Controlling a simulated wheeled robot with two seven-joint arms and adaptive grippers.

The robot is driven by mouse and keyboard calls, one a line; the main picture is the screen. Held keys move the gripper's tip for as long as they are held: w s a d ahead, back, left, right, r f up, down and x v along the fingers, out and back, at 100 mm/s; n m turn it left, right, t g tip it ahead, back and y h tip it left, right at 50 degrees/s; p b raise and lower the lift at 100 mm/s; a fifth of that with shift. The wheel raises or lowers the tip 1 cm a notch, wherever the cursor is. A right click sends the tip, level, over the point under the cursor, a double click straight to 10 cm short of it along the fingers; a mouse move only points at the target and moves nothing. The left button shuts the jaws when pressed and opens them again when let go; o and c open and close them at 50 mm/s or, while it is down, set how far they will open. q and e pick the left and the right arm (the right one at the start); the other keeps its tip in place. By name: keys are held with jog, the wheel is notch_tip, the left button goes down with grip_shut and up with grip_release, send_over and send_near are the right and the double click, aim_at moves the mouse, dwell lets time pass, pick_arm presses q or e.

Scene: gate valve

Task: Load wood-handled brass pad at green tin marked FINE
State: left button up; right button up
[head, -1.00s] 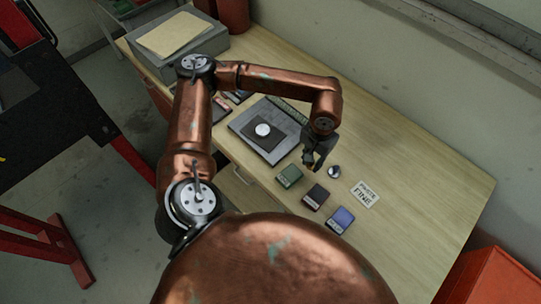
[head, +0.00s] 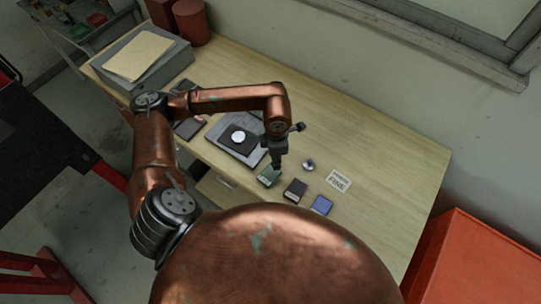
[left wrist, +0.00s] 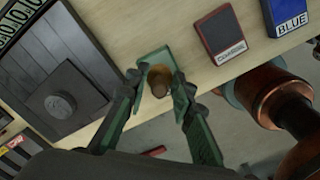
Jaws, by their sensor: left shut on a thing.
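My left gripper (head: 278,163) points down over the back of the green tin (head: 268,177) on the bench. In the left wrist view its fingers (left wrist: 158,84) are shut on the pad's brown wooden handle (left wrist: 159,80), seen nearly end-on. The brass part is not clearly visible. Green surfaces show around the handle, where tin and fingertips are hard to tell apart. The FINE marking is hidden, and I cannot tell whether the pad touches the tin. A pale card (head: 339,180) with dark lettering lies to the right. My right gripper is not in view.
A dark red tin marked COARSE (left wrist: 222,33) and a blue tin (left wrist: 289,16) stand in line with the green one. A grey plate (head: 219,133) with a dark block and pale disc lies left. A small metal knob-like thing (head: 308,164) is nearby. The bench's right end is clear.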

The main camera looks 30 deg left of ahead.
aim_at(271, 172)
pick_arm(q)
jog(key=n, duration=0.2)
jog(key=n+p, duration=0.1)
jog(key=n, duration=0.2)
jog(key=s+r+n+p, duration=0.1)
jog(key=n, duration=0.1)
jog(key=shift+a, duration=0.35)
jog(key=n+p, duration=0.1)
jog(key=n, duration=0.2)
jog(key=shift+s+a+r, duration=0.1)
jog(key=shift+a, duration=0.1)
jog(key=shift+f+n+b, duration=0.4)
jog(key=shift+f+n, duration=0.55)
jog(key=shift+n, duration=0.05)
notch_tip(271, 172, down, 4)
jog(key=shift+r+b, duration=0.25)
jog(key=shift+b, duration=0.6)
jog(key=shift+f, duration=0.35)
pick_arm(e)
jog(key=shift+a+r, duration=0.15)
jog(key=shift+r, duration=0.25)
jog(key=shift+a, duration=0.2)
pick_arm(q)
jog(key=shift+f+b, duration=0.35)
jog(key=shift+b, duration=0.1)
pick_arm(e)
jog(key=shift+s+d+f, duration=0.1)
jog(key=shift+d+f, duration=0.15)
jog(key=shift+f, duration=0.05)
